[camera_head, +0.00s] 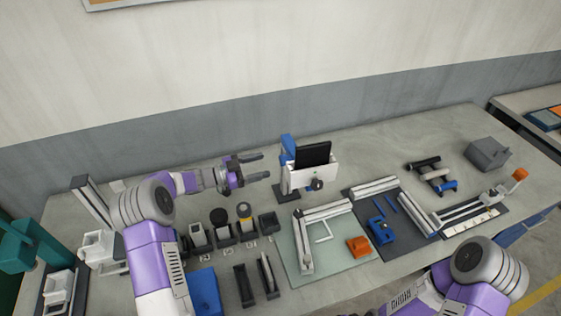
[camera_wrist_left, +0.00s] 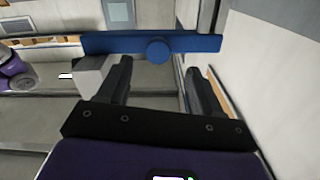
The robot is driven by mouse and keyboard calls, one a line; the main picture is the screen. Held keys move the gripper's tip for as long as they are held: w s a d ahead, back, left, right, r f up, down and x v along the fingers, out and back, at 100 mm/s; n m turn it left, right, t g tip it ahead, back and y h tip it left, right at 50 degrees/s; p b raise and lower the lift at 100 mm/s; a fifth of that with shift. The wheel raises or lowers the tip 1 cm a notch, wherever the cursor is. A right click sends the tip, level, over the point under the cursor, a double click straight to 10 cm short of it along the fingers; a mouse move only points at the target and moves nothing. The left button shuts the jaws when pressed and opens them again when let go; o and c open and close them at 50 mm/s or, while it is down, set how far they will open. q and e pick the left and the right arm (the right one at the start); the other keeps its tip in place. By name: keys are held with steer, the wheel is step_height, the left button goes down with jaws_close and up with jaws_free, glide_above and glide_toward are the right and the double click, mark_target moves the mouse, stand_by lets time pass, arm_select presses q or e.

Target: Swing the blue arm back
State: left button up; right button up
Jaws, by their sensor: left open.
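The blue arm (camera_head: 287,147) stands upright at the left side of a white device with a dark screen (camera_head: 313,153), at the back of the bench. In the left wrist view the blue arm (camera_wrist_left: 115,43) is a flat bar with a round blue knob (camera_wrist_left: 158,50), lying across the picture just past my fingertips. My left gripper (camera_head: 265,166) is open and empty, pointing right at the device from its left. In the left wrist view its fingers (camera_wrist_left: 158,68) are spread, with the knob between their lines. Contact cannot be told. My right gripper is out of view.
Dark holders with round pieces (camera_head: 221,226) and a blue block (camera_head: 205,292) lie in front of my left arm. A pale green mat (camera_head: 343,260) with an orange piece (camera_head: 359,246) is front centre. A grey box (camera_head: 488,153) stands at right. The wall is behind.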

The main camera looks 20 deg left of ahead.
mark_target(280, 160)
arm_select(q)
steer(key=p+x, duration=0.1)
steer(key=x, duration=0.5)
steer(key=shift+d+r, duration=0.2)
steer(key=shift+d, duration=0.2)
steer(key=shift+w, duration=0.1)
steer(key=shift+c, duration=0.4)
jaws_close()
